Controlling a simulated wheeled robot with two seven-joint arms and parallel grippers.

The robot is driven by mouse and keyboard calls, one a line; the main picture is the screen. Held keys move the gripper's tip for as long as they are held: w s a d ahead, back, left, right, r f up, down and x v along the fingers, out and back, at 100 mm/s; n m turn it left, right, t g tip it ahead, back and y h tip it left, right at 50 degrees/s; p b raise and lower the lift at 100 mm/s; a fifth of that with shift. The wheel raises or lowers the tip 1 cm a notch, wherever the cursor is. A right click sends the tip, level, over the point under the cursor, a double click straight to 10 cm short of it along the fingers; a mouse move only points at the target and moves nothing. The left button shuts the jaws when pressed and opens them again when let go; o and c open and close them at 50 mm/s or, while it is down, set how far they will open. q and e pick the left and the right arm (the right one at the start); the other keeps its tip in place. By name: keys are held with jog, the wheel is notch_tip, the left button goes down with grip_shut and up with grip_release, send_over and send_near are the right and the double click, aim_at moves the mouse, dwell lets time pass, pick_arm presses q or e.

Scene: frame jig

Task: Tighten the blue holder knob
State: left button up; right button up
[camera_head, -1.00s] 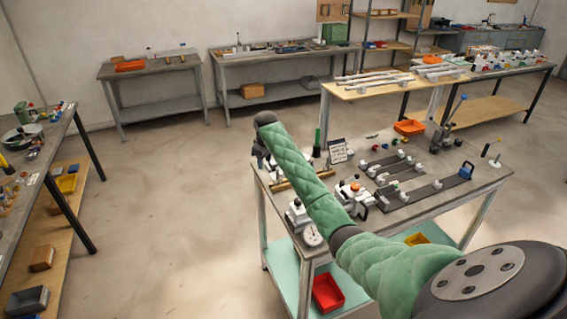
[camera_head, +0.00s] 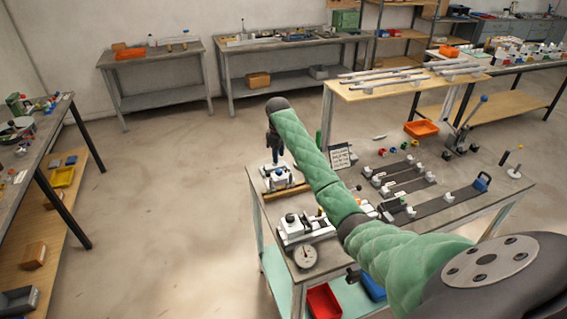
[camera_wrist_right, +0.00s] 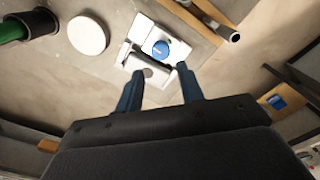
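The blue knob (camera_wrist_right: 161,49) sits on a white holder (camera_wrist_right: 150,72) in the right wrist view, just beyond my fingertips. My right gripper (camera_wrist_right: 160,69) is open, with its two blue fingers apart and nothing held between them. In the head view, my right gripper (camera_head: 273,152) points down over the white holder (camera_head: 279,180) at the back left of the bench. The knob is too small to make out clearly there. My left gripper is in neither view.
A brown rod (camera_head: 287,192) lies beside the holder. A dial gauge (camera_head: 305,256) stands at the bench's front left. A small sign (camera_head: 341,157) and dark strips with white clamps (camera_head: 437,205) are to the right. A white disc (camera_wrist_right: 87,36) lies left of the holder.

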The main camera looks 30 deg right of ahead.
aim_at(279, 170)
jog(key=shift+d+f, duration=0.1)
jog(key=shift+f, duration=0.3)
jog(key=shift+f+p, duration=0.4)
jog(key=shift+p, duration=0.15)
notch_tip(279, 170, down, 6)
jog(key=shift+r+p, duration=0.2)
jog(key=shift+p, duration=1.05)
jog(key=shift+s+a, duration=0.1)
jog(key=shift+a, duration=0.1)
jog(key=c, duration=0.7)
